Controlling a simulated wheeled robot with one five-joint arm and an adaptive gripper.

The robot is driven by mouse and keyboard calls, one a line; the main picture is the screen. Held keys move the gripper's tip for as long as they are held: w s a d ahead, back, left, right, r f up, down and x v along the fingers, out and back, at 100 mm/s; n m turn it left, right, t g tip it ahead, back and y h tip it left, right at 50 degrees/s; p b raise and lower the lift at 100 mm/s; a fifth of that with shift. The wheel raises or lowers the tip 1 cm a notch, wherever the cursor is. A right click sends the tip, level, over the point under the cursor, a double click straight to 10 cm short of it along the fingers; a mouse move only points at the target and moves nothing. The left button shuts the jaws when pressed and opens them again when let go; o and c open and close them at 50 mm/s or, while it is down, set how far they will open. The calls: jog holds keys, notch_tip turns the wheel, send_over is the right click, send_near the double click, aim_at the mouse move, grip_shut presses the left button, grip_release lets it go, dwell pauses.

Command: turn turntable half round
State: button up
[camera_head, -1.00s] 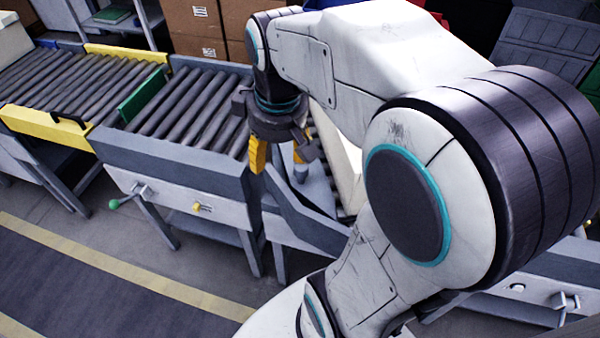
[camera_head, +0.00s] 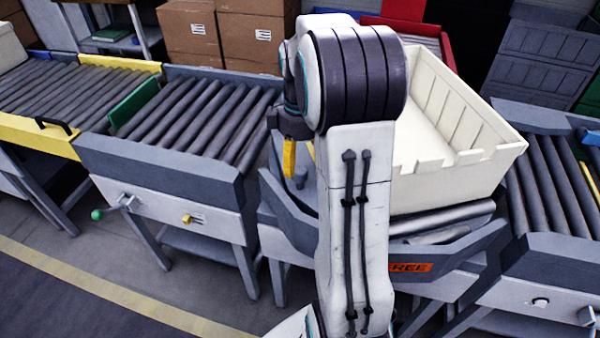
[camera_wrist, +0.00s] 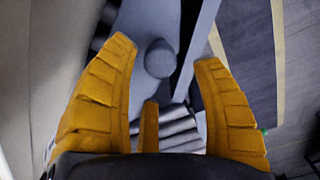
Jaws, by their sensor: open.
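The turntable (camera_head: 286,213) is the grey roller section in the middle, between two roller conveyors. A large cream tote (camera_head: 455,130) sits on it. A grey upright peg (camera_head: 300,176) stands at its left corner. My gripper (camera_head: 299,150) is at this corner, partly hidden by my arm, with one yellow finger in clear sight. In the wrist view my gripper (camera_wrist: 165,52) has its yellow fingers spread, with nothing held. The peg (camera_wrist: 160,60) shows between the fingertips; I cannot tell whether it lies within their depth. An orange label (camera_head: 409,267) on the turntable's front is partly covered by my arm.
Cardboard boxes (camera_head: 222,35) and a red bin (camera_head: 430,35) are behind. The floor in front is open.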

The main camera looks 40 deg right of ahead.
aim_at(300, 169)
jog(key=shift+f, duration=2)
jog(key=shift+c, duration=0.3)
jog(key=shift+b, duration=0.3)
grip_shut()
